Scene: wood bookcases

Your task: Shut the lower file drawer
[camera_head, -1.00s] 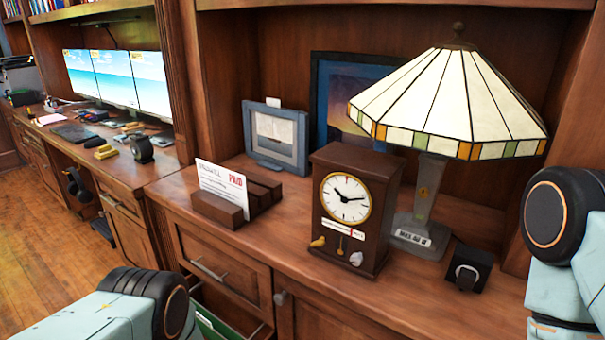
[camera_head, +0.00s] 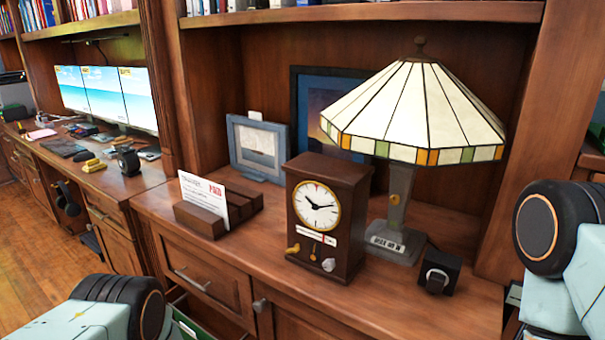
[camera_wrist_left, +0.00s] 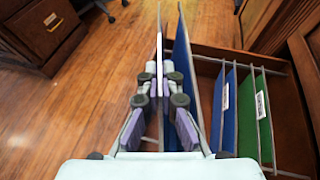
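The lower file drawer (camera_head: 178,298) stands open below a shut upper drawer (camera_head: 205,278); only a little of it shows in the head view, with a green folder (camera_head: 186,326). In the left wrist view its inside (camera_wrist_left: 290,115) shows, with blue folders (camera_wrist_left: 230,105) and a green folder (camera_wrist_left: 264,120) hanging from rails. My left gripper (camera_wrist_left: 160,80) is over the drawer's outer side, fingers apart, with a thin upright panel edge (camera_wrist_left: 159,40) between them. I cannot tell whether they touch it. My right gripper is out of view.
A cabinet door (camera_head: 300,325) is right of the drawers. The counter holds a clock (camera_head: 322,215), a lamp (camera_head: 415,110) and a card holder (camera_head: 200,218). Another wooden cabinet (camera_wrist_left: 40,30) stands across open wood floor (camera_wrist_left: 80,110).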

